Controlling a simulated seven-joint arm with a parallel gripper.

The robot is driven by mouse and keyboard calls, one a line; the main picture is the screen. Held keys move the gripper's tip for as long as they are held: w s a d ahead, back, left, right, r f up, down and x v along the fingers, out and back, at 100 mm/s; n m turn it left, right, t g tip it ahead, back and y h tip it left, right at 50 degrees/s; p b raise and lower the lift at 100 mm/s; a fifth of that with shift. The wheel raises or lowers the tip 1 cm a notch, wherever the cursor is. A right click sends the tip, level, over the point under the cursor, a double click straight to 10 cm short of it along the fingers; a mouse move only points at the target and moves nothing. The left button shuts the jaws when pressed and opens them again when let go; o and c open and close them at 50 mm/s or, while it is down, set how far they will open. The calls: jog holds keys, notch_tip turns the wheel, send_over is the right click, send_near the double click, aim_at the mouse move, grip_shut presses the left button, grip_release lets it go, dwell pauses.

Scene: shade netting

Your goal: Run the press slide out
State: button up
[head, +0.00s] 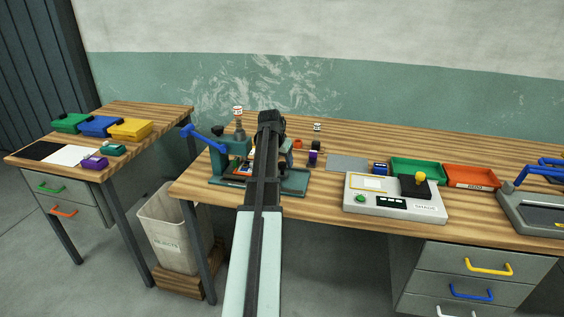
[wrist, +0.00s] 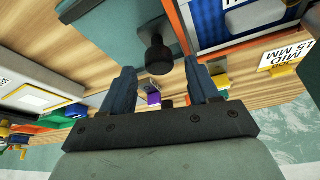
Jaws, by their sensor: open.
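The teal press (head: 232,163) stands at the left end of the long bench, with a blue lever arm (head: 204,140) reaching out to its left. Its flat teal bed (head: 294,184) shows to the right of my arm, which hides the middle of the press and the slide there. In the wrist view, a black round knob (wrist: 159,58) on a short stem sticks out from a teal part (wrist: 112,26). My gripper (wrist: 163,72) is open, its two blue fingers on either side of the knob. I cannot tell whether they touch it.
A grey control box (head: 394,198), green tray (head: 418,171) and red tray (head: 470,177) stand to the right. A bin (head: 172,232) stands below.

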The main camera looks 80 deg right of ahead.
jog(key=shift+d+f, duration=0.2)
jog(key=shift+f, duration=0.35)
grip_shut()
jog(key=shift+s, duration=0.1)
dwell(0.4)
